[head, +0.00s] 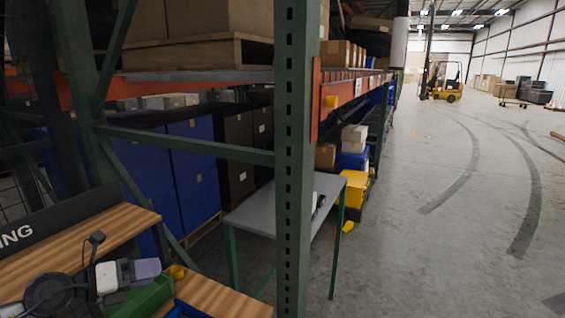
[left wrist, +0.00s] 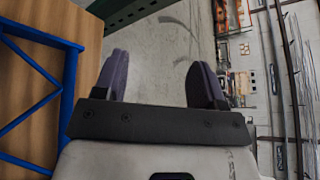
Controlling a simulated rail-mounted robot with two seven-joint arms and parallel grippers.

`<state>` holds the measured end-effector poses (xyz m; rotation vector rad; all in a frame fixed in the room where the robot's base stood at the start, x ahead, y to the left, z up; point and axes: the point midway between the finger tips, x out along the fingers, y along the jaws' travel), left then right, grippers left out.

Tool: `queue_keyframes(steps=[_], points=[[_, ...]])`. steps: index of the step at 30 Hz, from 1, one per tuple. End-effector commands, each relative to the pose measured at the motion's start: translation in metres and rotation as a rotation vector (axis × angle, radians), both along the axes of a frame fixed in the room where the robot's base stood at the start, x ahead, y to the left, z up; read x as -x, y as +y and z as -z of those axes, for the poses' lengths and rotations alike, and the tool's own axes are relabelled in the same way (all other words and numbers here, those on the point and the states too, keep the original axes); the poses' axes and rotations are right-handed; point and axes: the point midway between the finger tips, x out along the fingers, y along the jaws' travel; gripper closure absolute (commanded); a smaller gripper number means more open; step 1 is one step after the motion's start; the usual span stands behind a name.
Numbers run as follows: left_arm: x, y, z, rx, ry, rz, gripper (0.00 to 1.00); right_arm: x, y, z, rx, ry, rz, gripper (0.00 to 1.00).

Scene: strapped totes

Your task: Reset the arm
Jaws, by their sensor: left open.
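My left gripper (head: 147,268) is at the lower left of the head view, above a green bin (head: 150,298) on a wood-topped bench (head: 215,296). In the left wrist view its two purple-grey fingers (left wrist: 159,80) are spread apart with nothing between them. Beyond them is bare grey floor, seen sideways. My right gripper is in neither view. No strapped tote can be made out.
A green rack post (head: 295,150) stands close in front. Behind it are blue boxes (head: 195,165) and a grey table (head: 262,213). A wooden surface and blue frame (left wrist: 68,95) are at the left of the wrist view. A forklift (head: 441,82) is far off; the right-hand floor is mostly clear.

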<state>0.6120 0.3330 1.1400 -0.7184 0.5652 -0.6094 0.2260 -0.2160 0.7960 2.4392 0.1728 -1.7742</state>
Motion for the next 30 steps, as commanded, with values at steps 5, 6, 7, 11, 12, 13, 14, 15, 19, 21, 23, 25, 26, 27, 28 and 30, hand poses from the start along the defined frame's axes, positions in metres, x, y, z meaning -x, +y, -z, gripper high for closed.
queue_keyframes(steps=[5,6,7,11,12,13,14,15,19,21,23,25,26,27,28,30], points=[[-0.007,-0.008,-0.088,0.311,-0.285,-0.149,0.36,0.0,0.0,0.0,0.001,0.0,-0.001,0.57],[-0.006,-0.007,-0.107,0.387,-0.337,-0.188,0.36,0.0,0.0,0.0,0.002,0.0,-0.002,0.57],[-0.005,-0.007,-0.121,0.444,-0.374,-0.218,0.36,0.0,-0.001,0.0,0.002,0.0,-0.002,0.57],[0.005,-0.001,-0.171,0.701,-0.493,-0.36,0.36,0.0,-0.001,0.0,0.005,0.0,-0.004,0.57],[0.009,0.001,-0.18,0.781,-0.509,-0.409,0.36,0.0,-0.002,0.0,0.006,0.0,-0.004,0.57],[0.012,0.003,-0.185,0.84,-0.516,-0.45,0.36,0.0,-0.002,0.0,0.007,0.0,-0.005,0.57],[0.014,0.005,-0.188,0.899,-0.515,-0.491,0.36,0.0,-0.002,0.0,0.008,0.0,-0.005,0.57],[0.018,0.007,-0.188,0.976,-0.503,-0.549,0.36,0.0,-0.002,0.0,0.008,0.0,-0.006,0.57],[0.028,0.01,-0.164,1.204,-0.385,-0.765,0.36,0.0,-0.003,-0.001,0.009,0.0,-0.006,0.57],[0.036,0.005,-0.132,1.306,-0.258,-0.896,0.36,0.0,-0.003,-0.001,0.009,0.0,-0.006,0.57],[0.045,-0.004,-0.094,1.379,-0.106,-1.017,0.36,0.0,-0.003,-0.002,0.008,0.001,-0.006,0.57],[0.061,-0.019,-0.045,1.434,0.092,-1.139,0.36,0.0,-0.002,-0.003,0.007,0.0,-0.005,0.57],[0.069,-0.025,-0.026,1.451,0.173,-1.181,0.36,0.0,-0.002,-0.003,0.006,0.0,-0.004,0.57],[0.079,-0.034,-0.002,1.466,0.274,-1.223,0.36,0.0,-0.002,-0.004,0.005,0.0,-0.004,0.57],[0.087,-0.041,0.014,1.476,0.346,-1.249,0.36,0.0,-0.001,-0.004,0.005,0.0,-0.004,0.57],[0.106,-0.057,0.049,1.498,0.5,-1.284,0.36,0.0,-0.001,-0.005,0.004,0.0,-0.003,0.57]])
